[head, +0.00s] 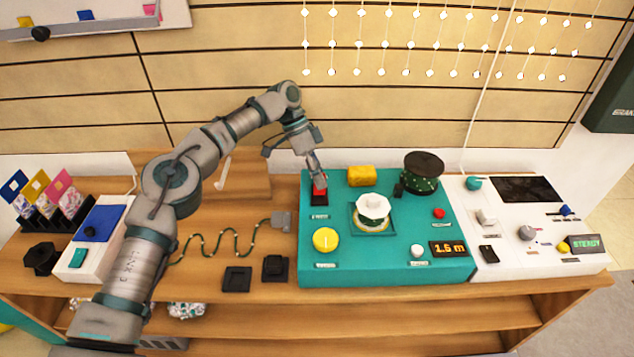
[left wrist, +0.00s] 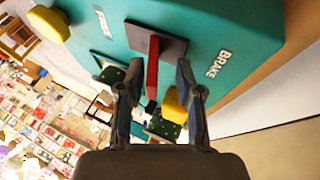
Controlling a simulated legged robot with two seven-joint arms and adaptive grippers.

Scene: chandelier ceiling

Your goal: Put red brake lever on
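The red brake lever (head: 320,190) stands on a dark plate at the back left corner of the teal console (head: 290,240). In the left wrist view the red lever (left wrist: 152,68) rises from its dark plate (left wrist: 168,45), between a FREE label (left wrist: 102,30) and a BRAKE label (left wrist: 217,64). Which label it leans toward is hard to tell. My left gripper (head: 318,183) is at the lever from above. In the left wrist view its two fingers (left wrist: 158,88) are apart on either side of the lever, with visible gaps. My right gripper is not in view.
A yellow block (head: 361,176), a white knob (head: 373,207), a dark spool (head: 422,172) and a yellow dial (head: 325,239) are on the same console. A white console (head: 540,259) adjoins it at right. A cable (head: 225,240) lies on the wooden bench at left.

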